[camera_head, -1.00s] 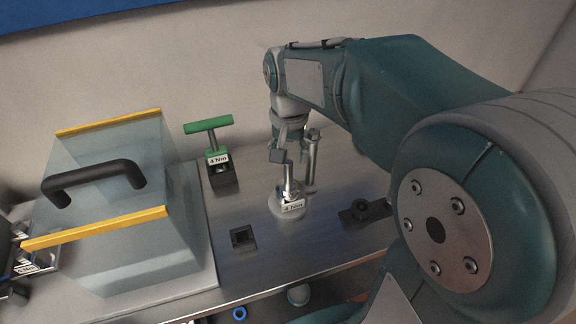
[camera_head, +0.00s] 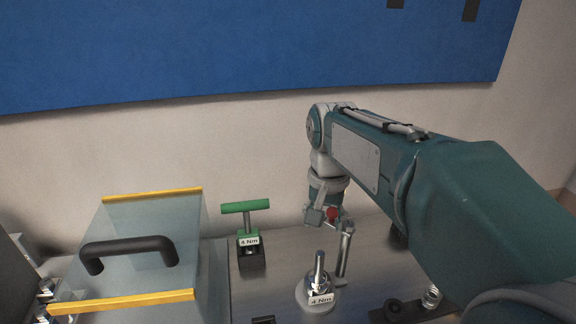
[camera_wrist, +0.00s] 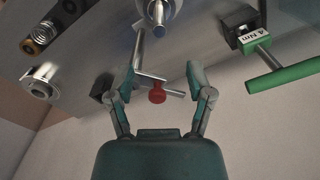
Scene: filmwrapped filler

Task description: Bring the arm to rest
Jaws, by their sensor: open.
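My gripper (camera_head: 330,214) is at the end of my raised arm, over the metal bench. In the wrist view my gripper (camera_wrist: 160,78) has its two fingers spread apart with nothing held between them. A thin metal stand with a red knob (camera_wrist: 157,92) shows beyond and between the fingers; the red knob also shows beside the gripper in the head view (camera_head: 333,214). A metal post on a round base labelled 4 Nm (camera_head: 318,285) stands upright on the bench, below the gripper and apart from it.
A green T-handle tool (camera_head: 246,208) labelled 4 Nm stands in a black holder (camera_head: 251,260). A clear box with a black handle (camera_head: 128,247) and yellow edges is at the left. Dark fittings (camera_head: 395,310) lie at the front right. A blue panel (camera_head: 230,50) hangs behind.

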